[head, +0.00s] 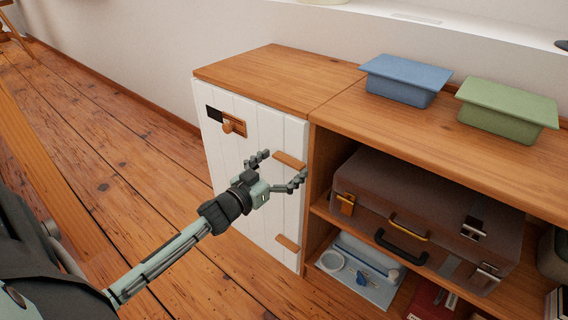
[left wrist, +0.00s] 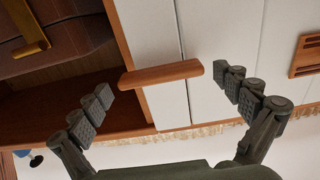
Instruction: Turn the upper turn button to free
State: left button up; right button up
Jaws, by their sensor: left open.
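The upper turn button (head: 289,160) is a small wooden bar on the right edge of a white plank door (head: 262,205). It lies about level and reaches from the door onto the wooden frame; this overlap shows in the left wrist view (left wrist: 160,73). A similar lower turn button (head: 287,243) sits below it on the same edge. My left gripper (head: 284,166) is open and empty in front of the upper button. In the left wrist view its fingers (left wrist: 170,93) stand either side of the bar; contact cannot be told. My right gripper is out of view.
To the right, open shelves hold a brown suitcase (head: 440,205) and a grey-blue tray (head: 350,280). Blue (head: 405,82) and green (head: 507,108) boxes stand on top. Floor left of the cabinet is clear.

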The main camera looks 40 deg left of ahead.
pick_arm(q)
jog(key=c, duration=1)
jog(key=shift+c, duration=0.2)
